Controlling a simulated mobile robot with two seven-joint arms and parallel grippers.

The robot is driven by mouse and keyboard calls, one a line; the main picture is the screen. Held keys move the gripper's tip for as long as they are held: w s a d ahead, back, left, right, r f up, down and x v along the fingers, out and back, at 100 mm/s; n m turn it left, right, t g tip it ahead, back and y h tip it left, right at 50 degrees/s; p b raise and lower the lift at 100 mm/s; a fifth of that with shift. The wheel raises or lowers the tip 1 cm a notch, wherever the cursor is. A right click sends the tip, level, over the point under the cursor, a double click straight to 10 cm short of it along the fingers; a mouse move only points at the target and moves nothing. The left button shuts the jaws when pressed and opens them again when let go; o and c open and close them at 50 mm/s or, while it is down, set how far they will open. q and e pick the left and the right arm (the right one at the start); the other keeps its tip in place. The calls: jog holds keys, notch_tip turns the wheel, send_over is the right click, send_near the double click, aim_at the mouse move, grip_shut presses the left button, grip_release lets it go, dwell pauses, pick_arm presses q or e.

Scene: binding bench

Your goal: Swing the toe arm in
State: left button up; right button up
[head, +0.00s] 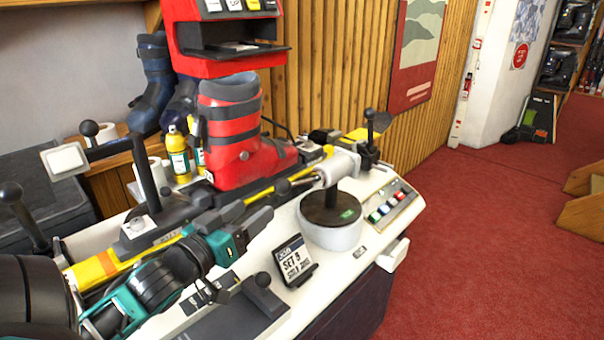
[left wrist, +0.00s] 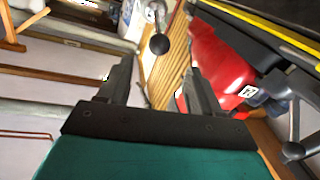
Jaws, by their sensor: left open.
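A red ski boot (head: 232,130) stands upright on the bench's long bar, toe to the right; its red shell also shows in the left wrist view (left wrist: 215,65). Beside the toe is a silver cylinder on a dark, round post. A thin rod runs left from it to a black ball knob (head: 283,186), which looks like the toe arm's handle. My left gripper (head: 257,208) is open and empty, its fingers pointing at this knob from the left, apart from it. In the left wrist view the knob (left wrist: 159,45) sits beyond and between the fingertips (left wrist: 159,72).
A sign (head: 294,261) reading "SET" stands on the white bench top in front. Other ball-knob levers (head: 89,129) rise at the left. Red carpet (head: 470,250) lies clear at the right.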

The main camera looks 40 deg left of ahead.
aim_at(281, 189)
pick_arm(q)
jog(key=w, duration=0.4)
jog(key=w+a, duration=0.1)
jog(key=w, duration=0.7)
jog(key=shift+w+a, duration=0.15)
jog(key=shift+w, duration=0.25)
grip_shut()
